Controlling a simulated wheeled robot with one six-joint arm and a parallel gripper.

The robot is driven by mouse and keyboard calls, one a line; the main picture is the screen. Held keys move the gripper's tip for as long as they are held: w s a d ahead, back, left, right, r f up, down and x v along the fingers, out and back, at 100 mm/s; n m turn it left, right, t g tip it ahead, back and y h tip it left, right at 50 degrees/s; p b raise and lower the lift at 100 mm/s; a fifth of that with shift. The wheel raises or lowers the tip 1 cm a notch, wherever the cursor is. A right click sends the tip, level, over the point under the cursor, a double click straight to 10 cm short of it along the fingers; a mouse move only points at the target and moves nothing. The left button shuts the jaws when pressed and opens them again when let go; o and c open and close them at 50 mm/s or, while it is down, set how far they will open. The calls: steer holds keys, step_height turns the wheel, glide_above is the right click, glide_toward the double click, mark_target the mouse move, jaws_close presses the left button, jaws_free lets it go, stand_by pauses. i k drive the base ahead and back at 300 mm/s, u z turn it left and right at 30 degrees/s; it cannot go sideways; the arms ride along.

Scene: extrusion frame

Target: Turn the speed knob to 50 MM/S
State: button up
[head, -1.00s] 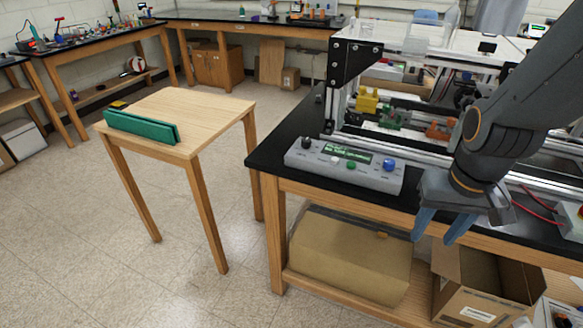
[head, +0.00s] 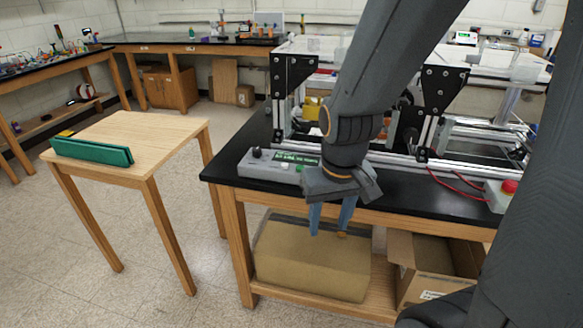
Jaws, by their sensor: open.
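The grey control box (head: 262,169) lies at the front left of the black bench top. A black knob (head: 257,153) stands at its left end, and a small green display (head: 297,158) sits beside it. The display text is too small to read. The right part of the box, where a blue knob showed earlier, is hidden behind my arm. I cannot tell which knob is the speed knob or where it points. My gripper (head: 330,229) is open and empty. Its blue fingers point down in front of the bench edge, lower than the box and to its right in the picture.
The extrusion frame (head: 433,110) rises behind the box. A red button on a white box (head: 506,192) and red wires are at the right. A wooden table (head: 140,135) with a green folder-like object (head: 92,151) stands left. Cardboard boxes (head: 312,260) fill the lower shelf.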

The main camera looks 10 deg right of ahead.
mark_target(256, 151)
steer(key=k, duration=1.25)
steer(key=u, duration=1)
steer(key=i, duration=1.25)
steer(key=z, duration=0.65)
steer(key=i, duration=0.6)
steer(key=z, duration=0.7)
